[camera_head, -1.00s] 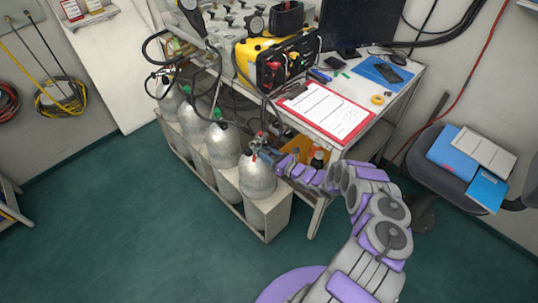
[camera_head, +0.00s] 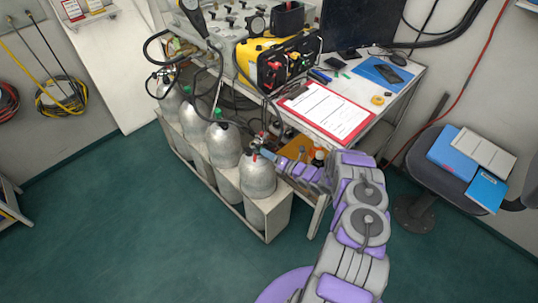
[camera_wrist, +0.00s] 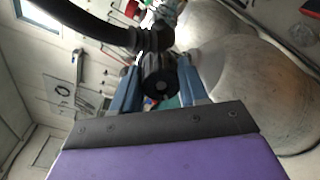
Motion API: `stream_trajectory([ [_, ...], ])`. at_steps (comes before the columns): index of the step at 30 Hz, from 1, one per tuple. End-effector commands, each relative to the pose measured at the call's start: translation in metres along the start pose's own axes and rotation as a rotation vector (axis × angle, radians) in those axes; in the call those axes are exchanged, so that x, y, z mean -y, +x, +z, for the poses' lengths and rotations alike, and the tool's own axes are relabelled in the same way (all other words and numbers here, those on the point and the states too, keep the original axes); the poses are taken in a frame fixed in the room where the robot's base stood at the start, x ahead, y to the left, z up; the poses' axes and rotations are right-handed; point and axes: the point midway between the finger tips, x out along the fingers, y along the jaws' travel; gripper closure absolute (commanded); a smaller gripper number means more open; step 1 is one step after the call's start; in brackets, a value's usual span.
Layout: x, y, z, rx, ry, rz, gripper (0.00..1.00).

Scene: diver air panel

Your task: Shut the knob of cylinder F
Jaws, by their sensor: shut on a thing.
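My gripper (camera_head: 270,154) is at the valve on top of the nearest grey cylinder (camera_head: 258,177), at the front end of the rack. No letter is readable on it, so I cannot confirm it is cylinder F. In the wrist view, the two blue fingers of my gripper (camera_wrist: 158,88) stand on either side of a round black knob (camera_wrist: 160,82) and are shut on it. A black hose (camera_wrist: 88,22) runs in beside the knob. The grey cylinder body (camera_wrist: 240,80) fills the right of the wrist view. The knob is too small to make out in the head view.
Several cylinders stand in a row in a pale rack (camera_head: 225,187). The desk (camera_head: 372,115) is close behind my gripper, with a red clipboard (camera_head: 325,112) at its edge. An orange bin (camera_head: 296,148) is under it. The green floor (camera_head: 130,220) to the left is clear.

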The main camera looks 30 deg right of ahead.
Motion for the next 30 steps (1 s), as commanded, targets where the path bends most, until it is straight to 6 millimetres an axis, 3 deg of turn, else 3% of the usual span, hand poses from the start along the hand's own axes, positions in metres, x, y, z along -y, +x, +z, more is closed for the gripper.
stream_trajectory([
  [30, 0.0053, -0.0021, 0.0026, -0.029, 0.962, -0.016, 0.87],
])
